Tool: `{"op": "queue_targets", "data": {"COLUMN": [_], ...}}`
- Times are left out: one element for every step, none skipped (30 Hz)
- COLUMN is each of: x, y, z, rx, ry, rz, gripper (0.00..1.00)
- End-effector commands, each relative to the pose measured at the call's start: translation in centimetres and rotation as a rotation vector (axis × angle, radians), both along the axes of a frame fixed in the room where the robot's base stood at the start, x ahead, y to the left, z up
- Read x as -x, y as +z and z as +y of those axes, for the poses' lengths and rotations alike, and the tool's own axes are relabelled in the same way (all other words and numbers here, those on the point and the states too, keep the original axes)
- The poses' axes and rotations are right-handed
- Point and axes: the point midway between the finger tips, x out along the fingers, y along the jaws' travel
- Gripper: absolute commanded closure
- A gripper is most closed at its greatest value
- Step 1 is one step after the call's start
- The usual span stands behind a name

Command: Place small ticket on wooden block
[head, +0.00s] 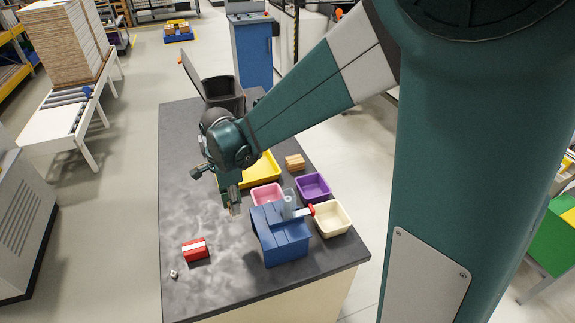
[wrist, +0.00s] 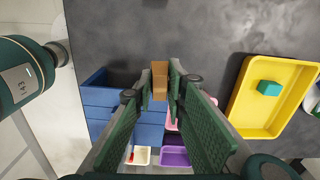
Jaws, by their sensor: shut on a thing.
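My gripper (head: 235,209) hangs above the dark table, left of the pink bin and behind the blue box. In the wrist view its two green fingers are shut on a small brown wooden block (wrist: 160,80), held upright between the tips. It shows only as a small tan patch at the fingertips in the head view. A stack of tan wooden pieces (head: 295,162) lies on the table's right side, away from the gripper. I cannot make out a small ticket. A tiny pale object (head: 174,274) sits near the table's front left, too small to identify.
A blue box (head: 283,240) stands close to the gripper. Pink (head: 264,196), purple (head: 313,187) and cream (head: 331,218) bins line the right side. A yellow tray (wrist: 272,98) holds a teal block (wrist: 269,88). A red-and-white block (head: 195,250) lies front left. The left side is mostly clear.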

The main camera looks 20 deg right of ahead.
Motion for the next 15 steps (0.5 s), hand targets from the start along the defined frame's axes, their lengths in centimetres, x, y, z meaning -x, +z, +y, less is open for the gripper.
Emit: {"op": "queue_targets", "data": {"x": [0.0,0.0,0.0,0.0,0.0,0.0,0.0,0.0,0.0,0.0,0.0,0.0,0.0,0.0,0.0], "y": [0.7,1.2,1.9,2.4,2.7,3.2,3.5,3.9,4.3,4.7,5.1,5.4,5.6,5.9,6.3], "z": [0.0,0.0,0.0,0.0,0.0,0.0,0.0,0.0,0.0,0.0,0.0,0.0,0.0,0.0,0.0], "rx": [0.0,0.0,0.0,0.0,0.0,0.0,0.0,0.0,0.0,0.0,0.0,0.0,0.0,0.0,0.0], "ry": [0.0,0.0,0.0,0.0,0.0,0.0,0.0,0.0,0.0,0.0,0.0,0.0,0.0,0.0,0.0], "rz": [0.0,0.0,0.0,0.0,0.0,0.0,0.0,0.0,0.0,0.0,0.0,0.0,0.0,0.0,0.0], "gripper": [0.93,0.93,0.93,0.93,0.93,0.93,0.93,0.93,0.93,0.93,0.93,0.93,0.93,0.93,0.93]}}
